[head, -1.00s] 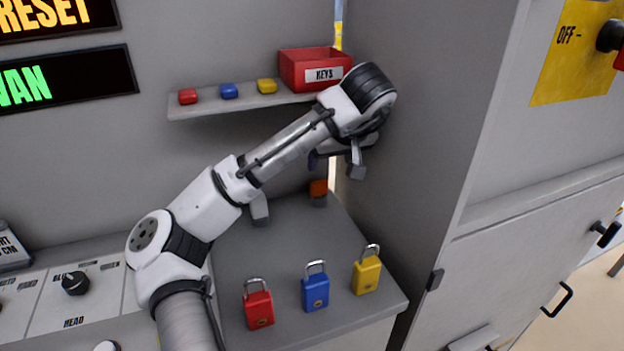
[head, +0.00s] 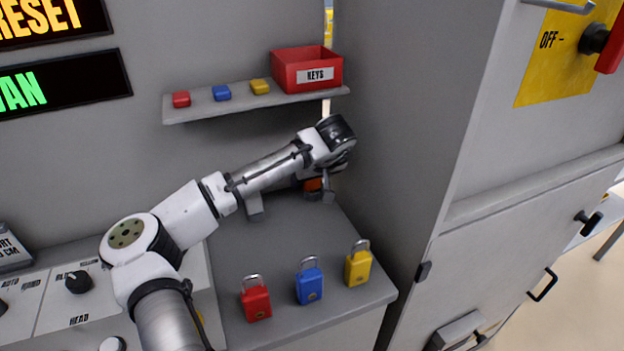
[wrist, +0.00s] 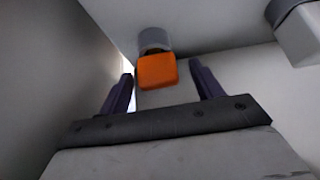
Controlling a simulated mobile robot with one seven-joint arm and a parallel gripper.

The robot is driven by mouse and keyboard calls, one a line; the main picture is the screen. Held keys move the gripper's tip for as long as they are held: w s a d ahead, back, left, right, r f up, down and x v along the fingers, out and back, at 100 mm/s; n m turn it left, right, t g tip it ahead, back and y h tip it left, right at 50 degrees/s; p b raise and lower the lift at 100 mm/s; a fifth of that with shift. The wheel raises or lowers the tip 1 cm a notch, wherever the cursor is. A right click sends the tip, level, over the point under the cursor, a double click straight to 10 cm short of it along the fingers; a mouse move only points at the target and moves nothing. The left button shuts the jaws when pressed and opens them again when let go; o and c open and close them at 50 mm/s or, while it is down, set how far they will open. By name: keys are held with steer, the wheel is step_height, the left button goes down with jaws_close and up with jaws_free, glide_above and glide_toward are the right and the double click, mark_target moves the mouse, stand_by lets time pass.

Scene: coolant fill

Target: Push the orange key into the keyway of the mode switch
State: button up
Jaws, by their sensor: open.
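The orange key (wrist: 157,71) shows in the wrist view as a blocky head in front of a grey round piece (wrist: 154,38). My gripper (wrist: 162,72) is open, with one dark finger on each side of the key and a visible gap to both. In the head view, the key (head: 312,184) is partly hidden by my wrist, at the back of the grey bench. My fingers are mostly hidden there. I cannot make out the mode switch's keyway in either view.
Red (head: 256,302), blue (head: 309,284) and yellow (head: 358,267) padlocks stand at the bench's front. Above my wrist, a shelf (head: 205,112) holds small coloured blocks and a red KEYS box (head: 290,76). A tall grey cabinet side (head: 400,130) closes off the right.

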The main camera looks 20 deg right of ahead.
steer(key=shift+x, duration=0.75)
steer(key=c, duration=1)
steer(key=shift+c, duration=0.2)
steer(key=shift+r, duration=0.15)
